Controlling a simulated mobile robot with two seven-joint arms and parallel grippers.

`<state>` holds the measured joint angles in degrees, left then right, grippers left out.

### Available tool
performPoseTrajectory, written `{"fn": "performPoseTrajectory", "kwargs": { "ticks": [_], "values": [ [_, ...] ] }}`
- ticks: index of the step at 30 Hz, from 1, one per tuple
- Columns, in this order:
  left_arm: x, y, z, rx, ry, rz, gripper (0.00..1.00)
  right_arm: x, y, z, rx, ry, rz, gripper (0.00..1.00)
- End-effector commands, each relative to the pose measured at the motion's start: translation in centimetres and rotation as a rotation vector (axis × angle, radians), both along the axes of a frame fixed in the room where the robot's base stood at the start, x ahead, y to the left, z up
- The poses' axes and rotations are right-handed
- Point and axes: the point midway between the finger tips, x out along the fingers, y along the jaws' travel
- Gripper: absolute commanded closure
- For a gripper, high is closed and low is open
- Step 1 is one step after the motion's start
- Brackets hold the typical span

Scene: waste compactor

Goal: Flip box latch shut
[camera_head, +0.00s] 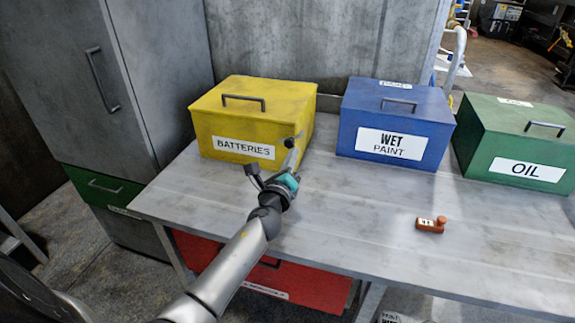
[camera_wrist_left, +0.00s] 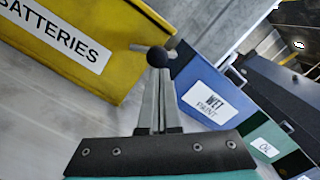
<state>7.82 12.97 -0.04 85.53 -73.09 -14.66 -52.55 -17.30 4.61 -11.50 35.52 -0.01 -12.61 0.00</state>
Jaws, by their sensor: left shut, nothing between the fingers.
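The yellow box (camera_head: 258,113), labelled BATTERIES, stands on the left of the metal table with its lid down. Its latch (camera_head: 297,136), a short grey lever with a black knob, sticks out at the front right of the box. My left gripper (camera_head: 292,158) is shut and empty, with its fingertips right at the knob. In the left wrist view the black knob of the latch (camera_wrist_left: 157,56) sits just beyond my fingertips (camera_wrist_left: 154,72). I cannot tell whether they touch. The yellow box (camera_wrist_left: 100,35) fills the upper left there. My right gripper is not in view.
A blue WET PAINT box (camera_head: 398,112) and a green OIL box (camera_head: 515,140) stand to the right. A small red-brown object (camera_head: 431,225) lies on the table (camera_head: 345,215) at the front. A red drawer (camera_head: 310,284) is below; a grey cabinet (camera_head: 95,90) stands left.

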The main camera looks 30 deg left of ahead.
Motion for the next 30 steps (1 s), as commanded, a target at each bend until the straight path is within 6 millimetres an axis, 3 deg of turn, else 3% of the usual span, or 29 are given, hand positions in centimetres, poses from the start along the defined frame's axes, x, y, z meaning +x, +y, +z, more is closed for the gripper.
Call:
{"fn": "performPoseTrajectory", "kwargs": {
  "ticks": [15, 30],
  "values": [
    [-0.2, 0.7, 2.8, -0.476, -0.116, 0.002, 1.0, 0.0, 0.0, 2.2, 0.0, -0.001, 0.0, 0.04],
    [-0.5, 2.1, 4.2, -0.871, -0.21, 0.002, 1.0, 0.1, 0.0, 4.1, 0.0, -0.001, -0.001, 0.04]
  ]
}}
